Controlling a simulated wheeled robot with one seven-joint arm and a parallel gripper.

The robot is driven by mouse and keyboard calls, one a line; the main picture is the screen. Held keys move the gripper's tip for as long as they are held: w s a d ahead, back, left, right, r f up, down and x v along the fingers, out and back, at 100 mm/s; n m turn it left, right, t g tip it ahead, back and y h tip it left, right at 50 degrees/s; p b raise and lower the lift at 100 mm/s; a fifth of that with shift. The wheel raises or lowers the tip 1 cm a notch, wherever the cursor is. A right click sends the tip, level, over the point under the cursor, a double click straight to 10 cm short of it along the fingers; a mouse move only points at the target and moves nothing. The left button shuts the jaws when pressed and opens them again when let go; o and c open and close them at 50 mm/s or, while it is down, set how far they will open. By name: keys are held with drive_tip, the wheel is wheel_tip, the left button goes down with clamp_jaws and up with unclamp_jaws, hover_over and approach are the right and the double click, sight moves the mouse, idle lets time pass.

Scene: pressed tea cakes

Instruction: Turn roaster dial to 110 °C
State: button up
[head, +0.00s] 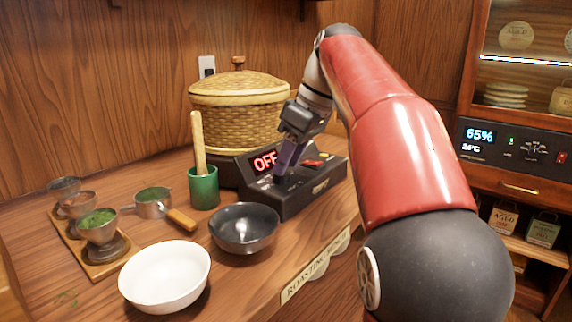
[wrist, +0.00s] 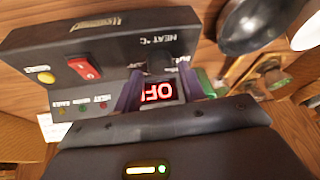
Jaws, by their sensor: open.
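The roaster's dark control box (head: 318,190) stands on the wooden counter, its red display (head: 265,161) reading OFF. The display (wrist: 158,91) also shows in the wrist view, upside down. A dark dial (wrist: 160,64) sits near the "HEAT °C" lettering; its pointer setting cannot be read. My gripper (head: 280,177) points down onto the box, just right of the display. In the wrist view my gripper (wrist: 160,88) is open, one purple finger on each side of the dial area. I cannot tell whether the fingers touch the dial. In the head view the gripper hides it.
A red rocker switch (wrist: 84,68) and a yellow button (wrist: 45,77) are on the panel beside the dial. A lidded woven basket (head: 240,112) stands behind. A black bowl (head: 244,228), white bowl (head: 165,276) and green cup (head: 203,187) stand to the left.

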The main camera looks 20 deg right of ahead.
drive_tip(key=shift+x, duration=0.95)
drive_tip(key=shift+c, duration=0.4)
drive_tip(key=c, duration=0.6)
